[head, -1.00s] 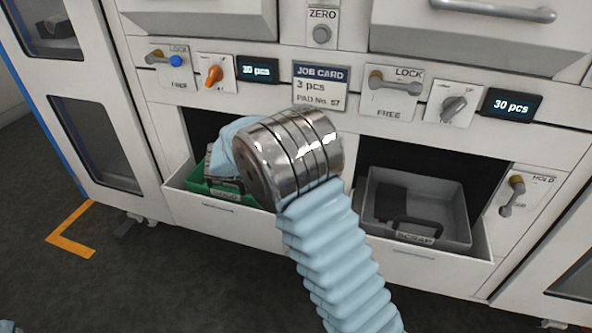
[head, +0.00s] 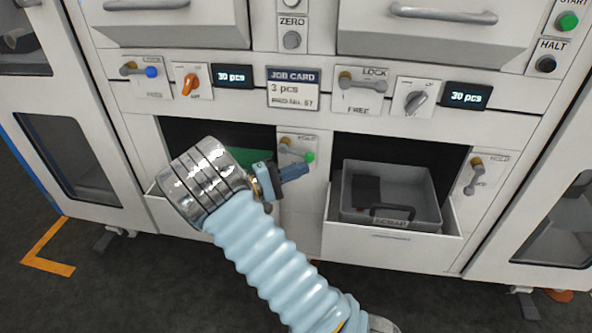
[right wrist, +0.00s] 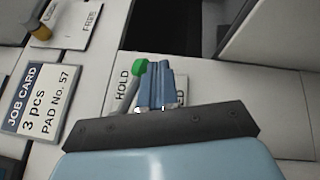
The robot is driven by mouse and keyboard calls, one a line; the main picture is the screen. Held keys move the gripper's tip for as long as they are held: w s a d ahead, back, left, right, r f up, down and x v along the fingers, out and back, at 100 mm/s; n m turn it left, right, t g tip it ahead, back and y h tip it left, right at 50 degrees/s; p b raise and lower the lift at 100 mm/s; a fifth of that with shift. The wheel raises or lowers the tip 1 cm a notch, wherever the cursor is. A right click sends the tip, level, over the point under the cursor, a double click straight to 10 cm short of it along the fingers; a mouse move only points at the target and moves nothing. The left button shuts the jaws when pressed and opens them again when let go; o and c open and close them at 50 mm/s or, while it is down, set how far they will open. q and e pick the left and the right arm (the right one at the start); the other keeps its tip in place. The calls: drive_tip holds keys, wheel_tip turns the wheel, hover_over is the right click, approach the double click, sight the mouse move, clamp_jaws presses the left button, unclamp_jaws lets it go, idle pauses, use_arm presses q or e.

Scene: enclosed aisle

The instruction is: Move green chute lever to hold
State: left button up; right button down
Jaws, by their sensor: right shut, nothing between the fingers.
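The green chute lever (head: 309,157) is on a small white plate between the two chute openings. Its brass pivot is at the upper left and its green knob at the lower right. The knob also shows in the right wrist view (right wrist: 139,66), beside the word HOLD. My right gripper (head: 296,171) is shut and empty, its blue fingertips just below the knob. In the right wrist view its fingers (right wrist: 158,66) are right beside the knob; I cannot tell if they touch. They hide part of the plate's other label. My left gripper is not in view.
A grey scrap bin (head: 392,190) sits in the right drawer, and a similar brass lever (head: 475,178) is right of it. The green bin (head: 252,158) at left is mostly behind my right arm. Knobs, displays and a job card (head: 293,88) line the panel above.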

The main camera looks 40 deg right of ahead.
drive_tip(key=b+v, duration=0.1)
drive_tip(key=v, duration=1.2)
drive_tip(key=shift+a, duration=0.35)
